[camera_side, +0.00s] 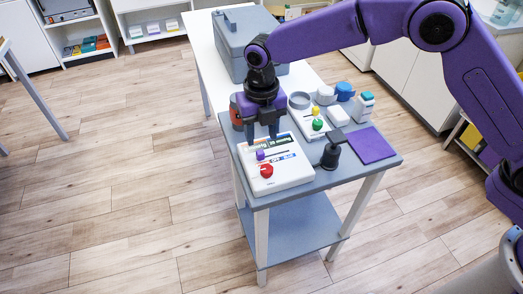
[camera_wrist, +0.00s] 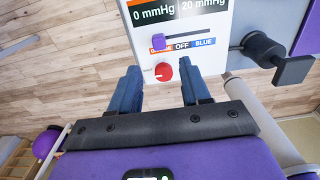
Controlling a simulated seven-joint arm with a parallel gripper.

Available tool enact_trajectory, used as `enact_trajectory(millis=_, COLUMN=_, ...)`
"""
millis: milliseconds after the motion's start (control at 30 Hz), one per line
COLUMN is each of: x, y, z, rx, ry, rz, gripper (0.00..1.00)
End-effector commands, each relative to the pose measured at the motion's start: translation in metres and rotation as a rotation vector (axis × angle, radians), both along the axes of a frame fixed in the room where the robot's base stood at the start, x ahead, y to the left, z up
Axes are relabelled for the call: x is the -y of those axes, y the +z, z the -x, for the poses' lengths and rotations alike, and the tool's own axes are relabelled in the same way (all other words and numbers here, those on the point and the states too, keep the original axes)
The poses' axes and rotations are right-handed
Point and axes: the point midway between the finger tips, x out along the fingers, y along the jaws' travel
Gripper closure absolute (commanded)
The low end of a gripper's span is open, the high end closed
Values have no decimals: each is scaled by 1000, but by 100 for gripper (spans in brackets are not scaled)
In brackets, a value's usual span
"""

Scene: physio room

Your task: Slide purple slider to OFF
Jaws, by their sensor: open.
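The purple slider (camera_wrist: 158,42) sits at the left end of its dark slot on the white box (camera_side: 288,178), above the orange label. The OFF label (camera_wrist: 182,47) is in the middle of the strip and the blue label (camera_wrist: 203,42) is at the right end. The slider also shows in the side view (camera_side: 260,155). My gripper (camera_wrist: 160,86) is open and empty, fingers pointing at the box. In the side view my gripper (camera_side: 262,138) is over the box's back part, behind the slider. I cannot tell its exact height.
A red knob (camera_wrist: 164,71) stands close to the slider, between the fingertips in the wrist view. A black lever (camera_side: 331,153) stands right of the box. A purple pad (camera_side: 372,145), a white panel with coloured knobs (camera_side: 312,124) and a grey case (camera_side: 243,36) are nearby.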

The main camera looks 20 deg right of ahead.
Motion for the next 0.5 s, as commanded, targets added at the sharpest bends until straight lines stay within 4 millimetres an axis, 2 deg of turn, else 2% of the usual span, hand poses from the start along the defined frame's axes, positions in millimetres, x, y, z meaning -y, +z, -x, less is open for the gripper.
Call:
enact_trajectory(millis=33, x=1, y=-11, z=1, rx=-3, ry=-1, rz=3, gripper=53)
enact_trajectory(millis=200, x=1, y=-40, z=0, rx=-2, ry=-1, rz=2, gripper=53)
enact_trajectory(millis=400, x=0, y=-63, z=0, rx=-1, ry=-1, rz=0, gripper=53)
enact_trajectory(millis=500, x=0, y=-68, z=0, rx=0, ry=-1, rz=0, gripper=53)
